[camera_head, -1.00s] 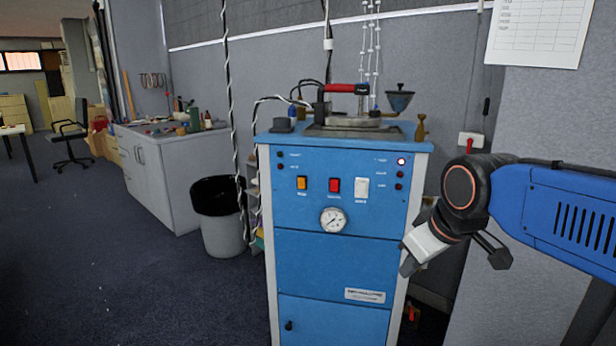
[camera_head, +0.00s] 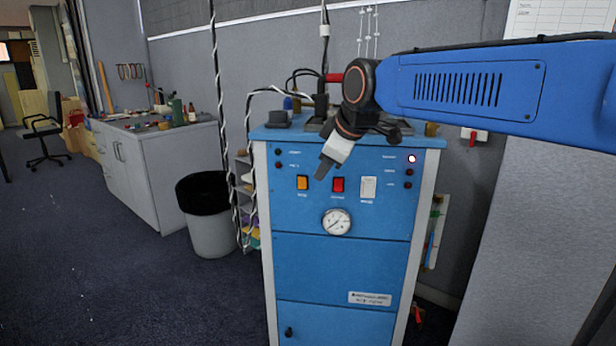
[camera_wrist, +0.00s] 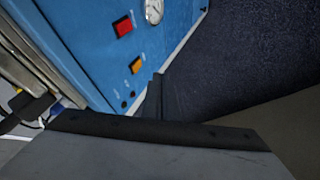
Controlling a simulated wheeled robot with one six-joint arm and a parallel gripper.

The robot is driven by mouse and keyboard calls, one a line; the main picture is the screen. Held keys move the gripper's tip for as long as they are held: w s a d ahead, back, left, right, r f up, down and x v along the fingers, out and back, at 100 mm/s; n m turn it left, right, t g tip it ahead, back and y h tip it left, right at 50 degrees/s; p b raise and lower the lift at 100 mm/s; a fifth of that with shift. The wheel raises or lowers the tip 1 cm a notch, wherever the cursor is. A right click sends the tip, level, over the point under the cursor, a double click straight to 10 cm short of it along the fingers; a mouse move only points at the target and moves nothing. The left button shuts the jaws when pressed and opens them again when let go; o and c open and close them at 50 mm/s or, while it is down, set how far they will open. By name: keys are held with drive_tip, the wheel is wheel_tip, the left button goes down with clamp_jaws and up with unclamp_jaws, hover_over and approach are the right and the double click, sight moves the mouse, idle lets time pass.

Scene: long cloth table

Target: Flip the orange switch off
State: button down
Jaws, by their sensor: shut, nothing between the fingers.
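The orange switch (camera_head: 302,183) is on the upper left of the blue machine's front panel (camera_head: 340,264), left of a red switch (camera_head: 339,185) and a white switch (camera_head: 368,188). My gripper (camera_head: 321,176) is shut and empty in front of the panel, its tip pointing down and left between the orange and red switches. In the wrist view the orange switch (camera_wrist: 136,65) shows beyond the dark fingertip (camera_wrist: 157,84), below the red switch (camera_wrist: 123,26). The fingertip looks apart from the orange switch. I cannot tell which way the switch is set.
A round gauge (camera_head: 337,222) sits under the switches. A lit indicator (camera_head: 411,159) is at the panel's upper right. Cables hang left of the machine, near a grey bin (camera_head: 207,216). Floor is open at the left.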

sight(305, 178)
drive_tip(key=shift+w+a+r+n, duration=0.15)
drive_tip(key=shift+w+a+r, duration=0.05)
drive_tip(key=shift+w+a, duration=0.25)
drive_tip(key=shift+w+a+r+n, duration=0.15)
drive_tip(key=shift+w+a, duration=0.2)
drive_tip(key=shift+a, duration=0.1)
drive_tip(key=x, duration=0.3)
drive_tip(key=w+x, duration=0.1)
drive_tip(key=x, duration=0.3)
drive_tip(key=w+r+x, duration=0.1)
drive_tip(key=x, duration=0.3)
drive_tip(key=shift+w+d+r, duration=0.1)
drive_tip(key=shift+d, duration=0.25)
drive_tip(key=shift+w+r, duration=0.1)
drive_tip(key=shift+w, duration=0.5)
